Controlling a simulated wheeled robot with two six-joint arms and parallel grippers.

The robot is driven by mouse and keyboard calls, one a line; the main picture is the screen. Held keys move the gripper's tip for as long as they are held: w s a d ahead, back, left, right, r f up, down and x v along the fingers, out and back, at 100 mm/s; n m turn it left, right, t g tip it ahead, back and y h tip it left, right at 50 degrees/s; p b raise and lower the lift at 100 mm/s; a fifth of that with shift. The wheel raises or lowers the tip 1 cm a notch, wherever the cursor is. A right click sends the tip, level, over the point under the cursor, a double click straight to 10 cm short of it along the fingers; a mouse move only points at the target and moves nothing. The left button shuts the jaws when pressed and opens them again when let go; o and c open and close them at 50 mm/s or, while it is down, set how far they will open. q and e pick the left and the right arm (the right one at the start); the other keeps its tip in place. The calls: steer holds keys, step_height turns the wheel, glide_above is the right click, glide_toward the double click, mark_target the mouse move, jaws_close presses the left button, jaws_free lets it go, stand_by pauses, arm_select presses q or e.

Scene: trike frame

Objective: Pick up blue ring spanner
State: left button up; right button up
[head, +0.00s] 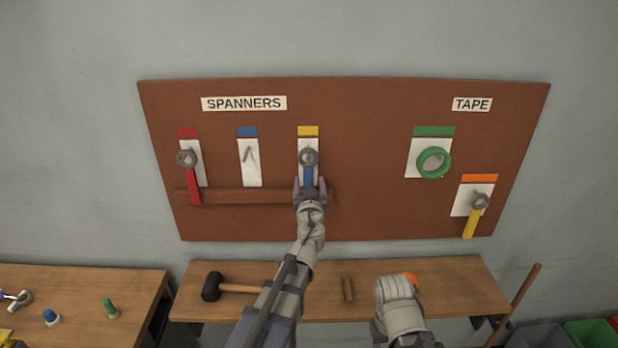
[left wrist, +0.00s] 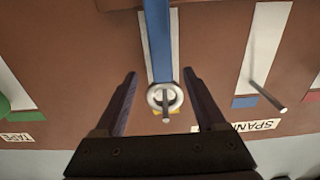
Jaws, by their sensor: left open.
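The blue ring spanner (head: 309,176) hangs on the brown pegboard in front of the white panel under the yellow label, its grey ring up and blue handle down. It also shows in the left wrist view (left wrist: 157,40), with its ring around a peg. My left gripper (head: 310,184) is at the handle in the head view. In the left wrist view its open fingers (left wrist: 160,75) stand on either side of the spanner, apart from it. My right gripper (head: 398,290) is low over the bench; its fingers are hidden.
A red spanner (head: 193,182) hangs at left. The white panel (head: 251,170) under the blue label has a bare peg. A brown ledge (head: 245,196) crosses below. Green tape (head: 433,163) and a yellow spanner (head: 472,218) hang right. A mallet (head: 212,287) lies on the bench.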

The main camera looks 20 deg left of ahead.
mark_target(308, 175)
arm_select(q)
steer(key=shift+x, duration=2.85)
steer(key=shift+s+a+f, duration=0.1)
steer(key=shift+s, duration=0.05)
steer(key=shift+c, duration=0.2)
jaws_close()
